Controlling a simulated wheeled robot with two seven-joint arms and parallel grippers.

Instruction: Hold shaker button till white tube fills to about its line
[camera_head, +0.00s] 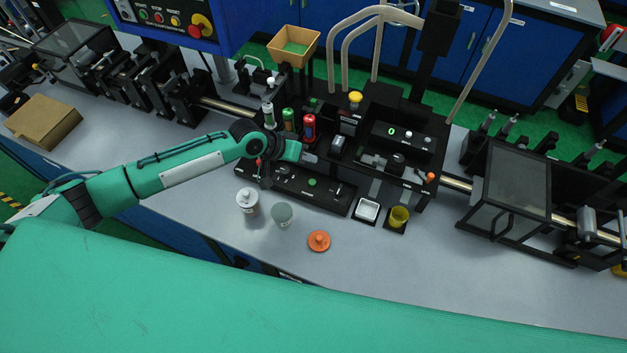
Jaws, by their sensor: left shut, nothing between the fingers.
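My left arm reaches in from the left, and its gripper (311,158) is shut and empty at the middle of the black station. It is just below a row of upright tubes: a whitish one (268,114), a green one (288,119) and a red one (309,126). The whitish tube stands behind my wrist, and its lower part is partly hidden; its line and fill level are too small to read. A green button (312,182) is on the low black panel (330,195) in front of the gripper. I cannot tell whether the fingers touch any button. My right gripper is out of view.
A tan hopper (294,45) is behind the tubes. The bench front is clear.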

